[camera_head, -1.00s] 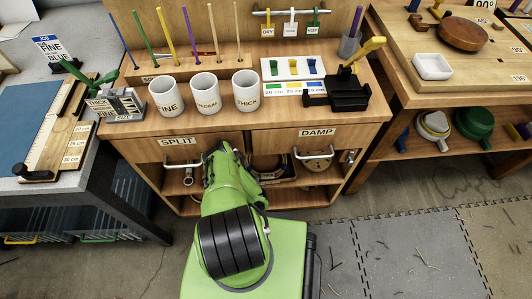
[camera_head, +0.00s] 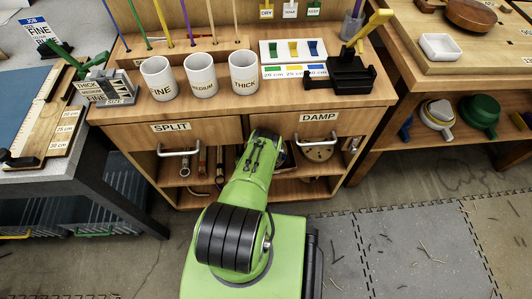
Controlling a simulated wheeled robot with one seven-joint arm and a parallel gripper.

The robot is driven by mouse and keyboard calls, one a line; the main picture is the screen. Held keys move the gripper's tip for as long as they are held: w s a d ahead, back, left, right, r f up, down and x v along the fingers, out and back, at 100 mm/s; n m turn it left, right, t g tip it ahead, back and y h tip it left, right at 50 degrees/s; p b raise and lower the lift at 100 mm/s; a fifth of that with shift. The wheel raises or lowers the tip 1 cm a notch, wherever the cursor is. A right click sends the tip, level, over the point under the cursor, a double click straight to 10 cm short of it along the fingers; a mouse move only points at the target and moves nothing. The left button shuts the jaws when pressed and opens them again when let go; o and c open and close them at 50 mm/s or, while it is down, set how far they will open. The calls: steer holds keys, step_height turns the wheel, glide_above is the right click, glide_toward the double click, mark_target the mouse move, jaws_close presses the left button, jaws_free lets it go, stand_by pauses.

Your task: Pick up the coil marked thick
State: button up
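I cannot make out any coil marked thick. A white cup marked THICK (camera_head: 244,72) stands on the bench top, right of the cups marked MEDIUM (camera_head: 201,74) and FINE (camera_head: 158,78). A grey block (camera_head: 108,88) at the left end of the bench also carries a THICK label. My green arm reaches forward to the open shelf under the bench, near the gap between the SPLIT and DAMP drawers. The arm hides its own end, so I cannot see my gripper's fingers or whether they hold anything. It also hides part of the shelf.
The bench (camera_head: 130,128) has two metal drawer handles (camera_head: 179,151) sticking out at the front. Tools with wooden handles (camera_head: 201,163) stand in the shelf's left part, a round tan thing (camera_head: 318,153) in its right. A black stand (camera_head: 350,76) sits on top. Floor at right is clear apart from scraps.

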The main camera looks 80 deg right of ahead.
jaws_close()
steer(key=shift+r, duration=0.1)
steer(key=shift+r, duration=0.15)
stand_by(0.3)
